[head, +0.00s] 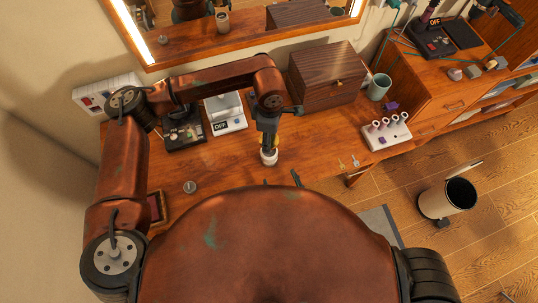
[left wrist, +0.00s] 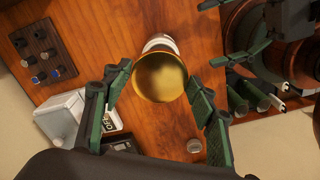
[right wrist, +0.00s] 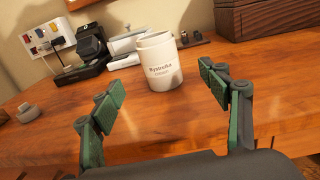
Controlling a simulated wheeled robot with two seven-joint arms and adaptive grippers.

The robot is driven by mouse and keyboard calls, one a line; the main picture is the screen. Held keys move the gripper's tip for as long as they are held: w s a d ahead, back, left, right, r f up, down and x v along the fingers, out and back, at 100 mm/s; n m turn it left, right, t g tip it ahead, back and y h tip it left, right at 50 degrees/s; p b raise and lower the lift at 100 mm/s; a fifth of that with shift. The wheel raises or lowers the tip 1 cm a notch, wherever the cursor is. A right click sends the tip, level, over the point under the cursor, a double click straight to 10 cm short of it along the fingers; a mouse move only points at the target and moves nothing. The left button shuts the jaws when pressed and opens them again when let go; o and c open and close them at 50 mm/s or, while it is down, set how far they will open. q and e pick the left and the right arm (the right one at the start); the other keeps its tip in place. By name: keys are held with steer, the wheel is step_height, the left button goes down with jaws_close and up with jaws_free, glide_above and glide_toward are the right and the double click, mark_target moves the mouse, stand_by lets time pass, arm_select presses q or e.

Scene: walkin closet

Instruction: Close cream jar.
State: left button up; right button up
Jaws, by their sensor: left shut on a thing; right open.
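The cream jar (head: 268,158) is white and stands upright on the wooden table in the head view. In the right wrist view the jar (right wrist: 162,65) shows lettering and no lid on its top. My left gripper (head: 267,143) reaches down over the jar. In the left wrist view it is shut on a round gold lid (left wrist: 160,77), which covers part of the jar (left wrist: 160,43) below, apart from it. My right gripper (right wrist: 163,92) is open and empty, low in front of the jar; in the head view only its dark fingertips (head: 281,182) show past my body.
A brown wooden box (head: 325,74) and a teal mug (head: 379,87) stand behind on the right. A white device marked OFF (head: 226,113) and a black device (head: 184,130) stand left of the jar. A small grey knob (head: 190,187) lies near the front left.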

arm_select(q)
steer(key=shift+s+a, duration=0.1)
arm_select(e)
steer(key=x, duration=1.1)
steer(key=shift+a, duration=0.1)
steer(key=shift+c, duration=0.7)
steer(key=c, duration=1.7)
arm_select(q)
steer(key=shift+f, duration=2.45)
arm_select(e)
steer(key=shift+o, duration=0.2)
arm_select(q)
steer(key=shift+f, duration=0.9)
steer(key=shift+f, duration=0.55)
arm_select(e)
jaws_close()
